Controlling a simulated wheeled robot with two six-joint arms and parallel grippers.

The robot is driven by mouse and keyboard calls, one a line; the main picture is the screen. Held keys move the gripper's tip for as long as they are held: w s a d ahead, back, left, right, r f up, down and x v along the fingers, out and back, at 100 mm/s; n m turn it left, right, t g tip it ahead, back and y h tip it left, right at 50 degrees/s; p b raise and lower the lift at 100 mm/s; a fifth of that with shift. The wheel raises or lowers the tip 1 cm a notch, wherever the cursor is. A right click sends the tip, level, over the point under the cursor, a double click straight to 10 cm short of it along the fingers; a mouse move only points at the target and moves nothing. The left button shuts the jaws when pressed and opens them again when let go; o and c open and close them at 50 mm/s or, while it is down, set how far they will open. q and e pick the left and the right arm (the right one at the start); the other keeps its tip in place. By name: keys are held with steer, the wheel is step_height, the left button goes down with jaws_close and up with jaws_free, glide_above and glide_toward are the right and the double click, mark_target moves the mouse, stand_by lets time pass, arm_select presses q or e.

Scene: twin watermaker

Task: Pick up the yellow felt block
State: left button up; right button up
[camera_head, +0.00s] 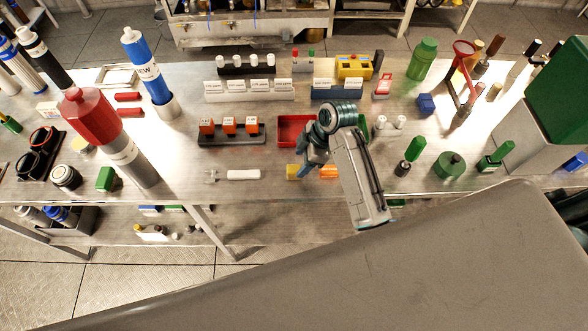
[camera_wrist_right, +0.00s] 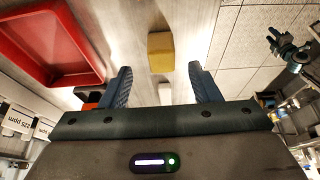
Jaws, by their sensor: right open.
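The yellow felt block (camera_head: 292,171) lies on the steel bench near its front edge, partly hidden by my right gripper in the head view. In the right wrist view the yellow felt block (camera_wrist_right: 160,52) lies a little beyond the fingertips, in line with the gap between them. My right gripper (camera_head: 304,170) is low over the bench beside the block. The right wrist view shows the gripper (camera_wrist_right: 161,78) with its two fingers apart and nothing between them. My left gripper is not in the head view.
A red tray (camera_head: 284,131) stands behind the block and shows at upper left in the wrist view (camera_wrist_right: 50,45). An orange block (camera_head: 328,171) lies right of the gripper. A white tool (camera_head: 243,174) lies to the left. The bench's front edge is close.

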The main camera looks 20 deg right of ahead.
mark_target(293, 168)
steer(key=shift+w+a+f+p, duration=0.1)
steer(key=shift+a+f+p, duration=0.3)
steer(key=shift+f+p, duration=0.15)
steer(key=p+x, duration=0.1)
steer(key=x, duration=0.2)
steer(key=shift+a+f+p, duration=0.1)
steer(key=shift+a+p, duration=0.05)
steer(key=shift+p, duration=0.25)
steer(key=shift+a+f, duration=0.1)
steer(key=shift+f, duration=0.4)
steer(key=c, duration=1.1)
steer(key=shift+r, duration=0.1)
steer(key=shift+r+b, duration=0.45)
step_height(293, 168, up, 2)
steer(key=shift+r+b, duration=0.1)
steer(key=shift+b, duration=0.75)
steer(key=shift+s+d+r+b, duration=0.1)
steer(key=shift+s+r+b, duration=0.45)
steer(key=shift+s, duration=2.15)
steer(key=shift+s+d+r+b, duration=0.1)
steer(key=shift+s+b, duration=1)
steer(key=shift+s, duration=1.55)
steer(key=shift+s+d+r+b, duration=0.2)
steer(key=shift+s+b, duration=0.6)
steer(key=shift+s, duration=1.9)
